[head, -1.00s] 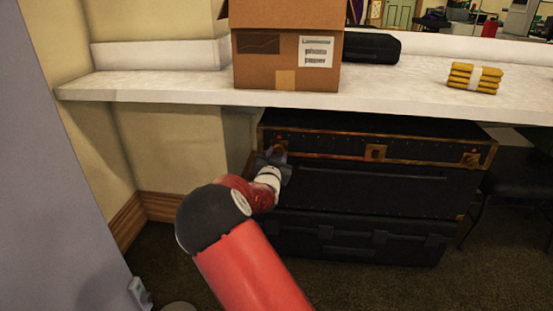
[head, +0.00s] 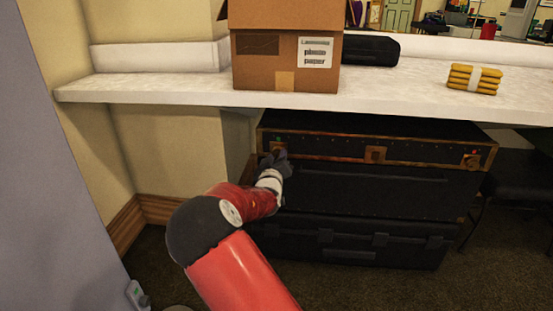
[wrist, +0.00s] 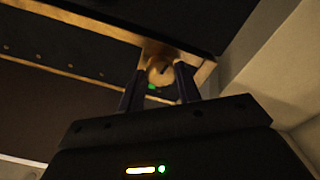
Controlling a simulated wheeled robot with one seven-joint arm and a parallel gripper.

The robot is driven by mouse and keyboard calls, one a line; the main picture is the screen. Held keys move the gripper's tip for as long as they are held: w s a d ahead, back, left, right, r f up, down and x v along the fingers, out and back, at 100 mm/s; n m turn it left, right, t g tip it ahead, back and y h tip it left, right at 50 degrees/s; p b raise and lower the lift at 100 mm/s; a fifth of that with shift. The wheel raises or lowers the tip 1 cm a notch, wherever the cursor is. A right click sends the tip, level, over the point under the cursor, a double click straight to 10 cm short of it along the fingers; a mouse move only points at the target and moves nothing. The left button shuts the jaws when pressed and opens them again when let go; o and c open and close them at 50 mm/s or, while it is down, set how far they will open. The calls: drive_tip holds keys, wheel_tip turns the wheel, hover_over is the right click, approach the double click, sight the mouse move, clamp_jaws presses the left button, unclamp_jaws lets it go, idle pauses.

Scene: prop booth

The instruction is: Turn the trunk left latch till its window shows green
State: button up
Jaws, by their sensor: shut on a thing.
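The black trunk (head: 400,182) with brass edging stands under the shelf. Its left latch (wrist: 160,70), a round brass knob on a brass corner plate, shows in the wrist view. My gripper (wrist: 161,77) has one finger on each side of the knob and is shut on it. A small green window (wrist: 151,87) shows just below the knob, between the fingers. In the head view my gripper (head: 275,160) covers the left latch. The trunk's right latch (head: 472,161) has a small red spot above it.
The white shelf (head: 160,88) overhangs the trunk closely. It bears a cardboard box (head: 285,60), a black case (head: 371,49) and a banded yellow stack (head: 475,78). Another black case (head: 350,240) is below the trunk. A wall and a grey panel (head: 50,170) stand at left.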

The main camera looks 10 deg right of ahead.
drive_tip(key=shift+n, duration=0.9)
drive_tip(key=o, duration=1)
drive_tip(key=shift+c, duration=0.2)
drive_tip(key=v, duration=0.7)
drive_tip(key=shift+s, duration=0.4)
